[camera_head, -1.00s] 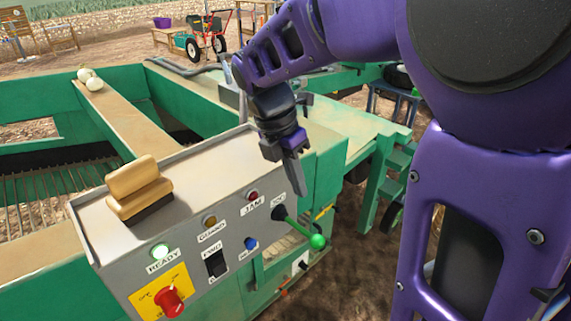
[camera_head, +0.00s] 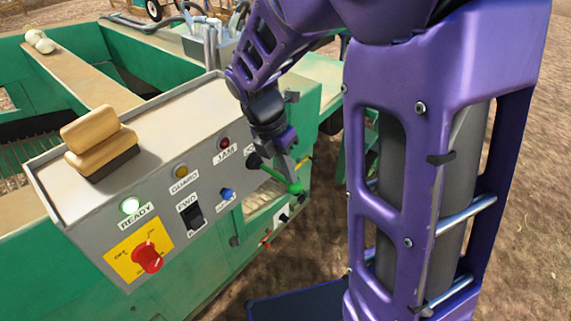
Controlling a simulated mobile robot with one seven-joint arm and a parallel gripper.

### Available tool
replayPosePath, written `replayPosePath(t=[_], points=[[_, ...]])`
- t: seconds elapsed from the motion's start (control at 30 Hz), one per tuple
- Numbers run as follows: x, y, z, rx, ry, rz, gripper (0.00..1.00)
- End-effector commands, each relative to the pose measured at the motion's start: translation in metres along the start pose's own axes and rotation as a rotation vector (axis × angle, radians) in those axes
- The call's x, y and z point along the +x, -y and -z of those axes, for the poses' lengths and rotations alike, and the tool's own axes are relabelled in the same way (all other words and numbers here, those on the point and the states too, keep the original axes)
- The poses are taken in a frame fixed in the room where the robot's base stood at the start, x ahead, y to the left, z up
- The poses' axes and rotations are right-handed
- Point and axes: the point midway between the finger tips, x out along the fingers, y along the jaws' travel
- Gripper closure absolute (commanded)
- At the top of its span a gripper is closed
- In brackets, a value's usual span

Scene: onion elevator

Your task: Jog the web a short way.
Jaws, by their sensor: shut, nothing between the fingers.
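The grey control panel (camera_head: 95,225) stands on the green machine. Its jog lever has a dark pivot and a green rod ending in a green knob (camera_head: 296,188), pointing right and slightly down. My gripper (camera_head: 291,180) is shut and empty, pointing down, with its fingertips at the lever's knob end. The fingers overlap the rod in the picture; I cannot tell whether they touch it. The lever's label is mostly hidden behind my gripper. A black FWD switch (camera_head: 192,217) and a blue button (camera_head: 226,194) sit left of the lever.
A red rotary switch (camera_head: 148,258) on a yellow plate is at the panel's lower left. GUARD (camera_head: 181,171) and JAM (camera_head: 224,143) lamps look unlit. A wooden-handled brush (camera_head: 98,142) lies on the panel top. Onions (camera_head: 41,42) rest on a plank behind.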

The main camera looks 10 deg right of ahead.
Motion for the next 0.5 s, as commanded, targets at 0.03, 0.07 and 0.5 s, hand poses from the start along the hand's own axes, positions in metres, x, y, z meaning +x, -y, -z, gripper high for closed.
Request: replayPosePath(t=[0.03,0.07,0.5], points=[[0.000,0.000,0.000,0.000,0.000,0.000,1.00],[0.000,0.000,0.000,0.000,0.000,0.000,1.00],[0.016,0.003,0.003,0.026,-0.001,-0.110,1.00]])
